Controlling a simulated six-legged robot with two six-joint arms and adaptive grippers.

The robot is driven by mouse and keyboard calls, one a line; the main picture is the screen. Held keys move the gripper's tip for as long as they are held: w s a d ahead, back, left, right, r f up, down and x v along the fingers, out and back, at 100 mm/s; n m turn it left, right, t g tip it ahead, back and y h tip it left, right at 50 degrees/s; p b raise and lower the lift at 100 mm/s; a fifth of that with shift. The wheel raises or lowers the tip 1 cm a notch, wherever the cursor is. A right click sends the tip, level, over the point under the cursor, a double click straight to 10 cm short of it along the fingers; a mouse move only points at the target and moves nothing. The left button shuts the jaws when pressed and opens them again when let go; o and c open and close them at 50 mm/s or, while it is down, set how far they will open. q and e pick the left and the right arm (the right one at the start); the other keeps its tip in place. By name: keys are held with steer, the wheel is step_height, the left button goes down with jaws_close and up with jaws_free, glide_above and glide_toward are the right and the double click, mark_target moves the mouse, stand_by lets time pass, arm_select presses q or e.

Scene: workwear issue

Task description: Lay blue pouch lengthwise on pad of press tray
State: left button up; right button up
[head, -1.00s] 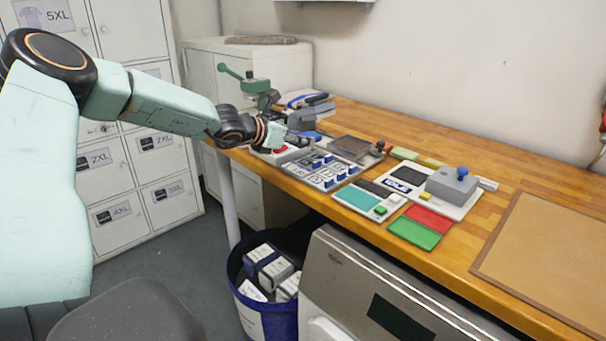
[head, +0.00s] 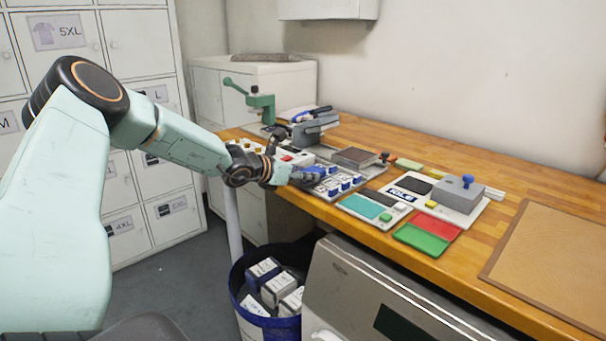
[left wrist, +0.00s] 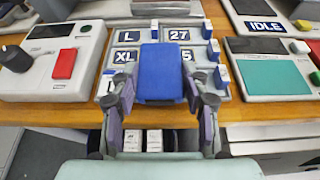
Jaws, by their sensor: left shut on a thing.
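A blue pouch (left wrist: 160,72) is held between the fingertips of my left gripper (left wrist: 160,98). In the head view, the pouch (head: 308,173) and the left gripper (head: 284,172) are over the table's front edge, beside a grey tray of labelled compartments (left wrist: 128,52). The left gripper is shut on the pouch, whose long side points away from the wrist. A pale unit with an IDLE display (head: 400,194) has a dark pad (head: 412,184) and a grey block with a blue knob (head: 455,190). I cannot tell for certain which part is the press tray. My right gripper is not in view.
A teal-padded unit (head: 363,206) with a green button sits right of the compartment tray. Red and green trays (head: 422,238) and a brown board (head: 550,245) lie further right. A green-handled press (head: 262,103) stands behind. A blue bin (head: 240,300) of boxes is below.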

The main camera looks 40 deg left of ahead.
arm_select(q)
steer(key=o, duration=0.7)
steer(key=shift+f, duration=0.15)
steer(key=o, duration=0.4)
steer(key=shift+d+r, duration=0.25)
steer(key=shift+o, duration=0.2)
steer(key=shift+w+a+f, duration=0.1)
steer(key=shift+a, duration=0.1)
